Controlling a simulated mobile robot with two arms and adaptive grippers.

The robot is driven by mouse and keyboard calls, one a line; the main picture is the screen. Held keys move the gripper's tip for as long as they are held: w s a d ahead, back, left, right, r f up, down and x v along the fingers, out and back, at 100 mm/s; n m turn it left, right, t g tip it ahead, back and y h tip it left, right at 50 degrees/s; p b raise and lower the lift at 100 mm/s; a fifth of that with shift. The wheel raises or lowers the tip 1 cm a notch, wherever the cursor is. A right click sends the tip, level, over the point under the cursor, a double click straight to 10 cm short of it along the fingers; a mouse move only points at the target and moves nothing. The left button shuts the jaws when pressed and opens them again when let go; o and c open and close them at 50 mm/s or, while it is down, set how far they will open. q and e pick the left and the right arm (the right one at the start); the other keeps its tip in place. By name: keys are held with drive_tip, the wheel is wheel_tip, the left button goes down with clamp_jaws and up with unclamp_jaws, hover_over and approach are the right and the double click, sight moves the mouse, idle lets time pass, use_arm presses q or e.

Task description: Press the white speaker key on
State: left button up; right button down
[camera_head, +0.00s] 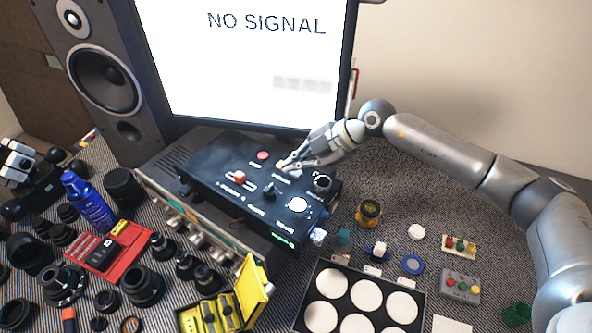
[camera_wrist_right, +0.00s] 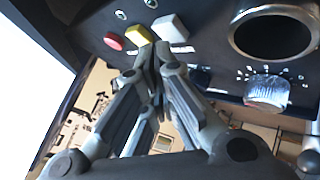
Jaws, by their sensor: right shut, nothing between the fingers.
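The black control box (camera_head: 225,170) stands below the monitor, with keys and knobs on its top panel. In the right wrist view, a white key (camera_wrist_right: 170,27) sits beside a yellow key (camera_wrist_right: 141,34). My right gripper (camera_wrist_right: 150,50) is shut and empty, its tips close to the edges of these two keys. I cannot tell whether the tips touch either one. In the head view my right gripper (camera_head: 284,167) reaches the panel from the right and partly hides those keys. My left gripper cannot be made out for sure; a grey and black shape shows at the left edge.
The monitor (camera_head: 245,60) reads NO SIGNAL. A tall speaker (camera_head: 103,80) stands left. Lens parts and a tray of white discs (camera_head: 318,285) crowd the front.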

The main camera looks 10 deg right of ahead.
sight(296, 175)
drive_tip(key=shift+f, duration=0.1)
idle(0.3)
drive_tip(key=shift+f, duration=0.35)
drive_tip(key=shift+r+p, duration=0.45)
drive_tip(key=shift+p, duration=0.3)
drive_tip(key=shift+r, duration=0.15)
wheel_tip(296, 175, up, 6)
drive_tip(key=p, duration=0.6)
